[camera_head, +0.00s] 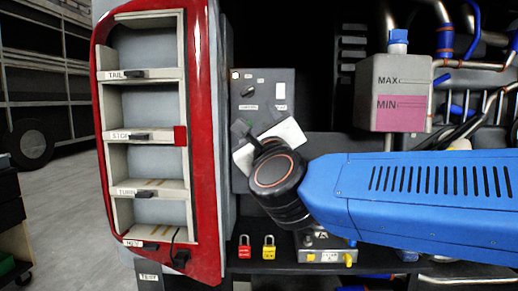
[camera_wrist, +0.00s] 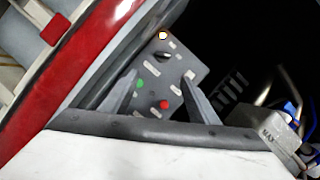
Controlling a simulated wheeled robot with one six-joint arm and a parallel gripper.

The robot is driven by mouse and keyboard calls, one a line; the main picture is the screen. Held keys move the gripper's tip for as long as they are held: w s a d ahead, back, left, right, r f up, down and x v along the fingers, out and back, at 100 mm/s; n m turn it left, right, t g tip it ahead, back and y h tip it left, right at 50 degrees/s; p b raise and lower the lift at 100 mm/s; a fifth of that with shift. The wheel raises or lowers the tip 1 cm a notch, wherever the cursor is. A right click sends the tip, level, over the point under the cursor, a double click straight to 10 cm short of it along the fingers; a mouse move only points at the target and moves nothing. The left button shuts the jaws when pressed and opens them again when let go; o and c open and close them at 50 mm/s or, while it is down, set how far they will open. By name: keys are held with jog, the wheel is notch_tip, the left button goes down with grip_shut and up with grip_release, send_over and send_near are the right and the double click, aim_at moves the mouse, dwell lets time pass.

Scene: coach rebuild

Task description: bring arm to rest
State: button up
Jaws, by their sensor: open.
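My blue arm reaches in from the right in the head view, and its dark wrist joint hides part of my gripper (camera_head: 262,142). The gripper's white body is tilted in front of a grey control panel (camera_head: 262,88). In the wrist view my gripper (camera_wrist: 160,76) has its two dark fingers apart, with nothing between them. Beyond the fingers is the same control panel (camera_wrist: 175,62), with a lit lamp, a black knob, a green button and a red button. I cannot tell whether the fingers touch the panel.
A red-framed rack (camera_head: 206,140) with labelled lamp slots stands left of the arm. A tank (camera_head: 394,85) marked MAX and MIN, with pink liquid, sits above the arm. A red padlock (camera_head: 245,252) and a yellow padlock (camera_head: 268,253) hang below. Open floor (camera_head: 66,195) lies left.

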jog(key=s+d+f+n+g, duration=0.25)
jog(key=d+f+n, duration=0.25)
jog(key=f+n, duration=0.25)
jog(key=s+d+f+n+g+y, duration=0.1)
jog(key=d+f+n+g, duration=0.4)
jog(key=f, duration=0.4)
jog(key=s+d+f+n+g, duration=0.2)
jog(key=d+f+n, duration=0.2)
jog(key=f+n, duration=0.4)
jog(key=s+d+f+n+g+h, duration=0.5)
jog(key=s+d+f+n+g, duration=0.1)
jog(key=s+d+f, duration=1)
notch_tip(320, 180, down, 3)
jog(key=shift+s+d+f+g, duration=0.15)
jog(key=shift+s+g, duration=0.4)
jog(key=shift+s, duration=0.3)
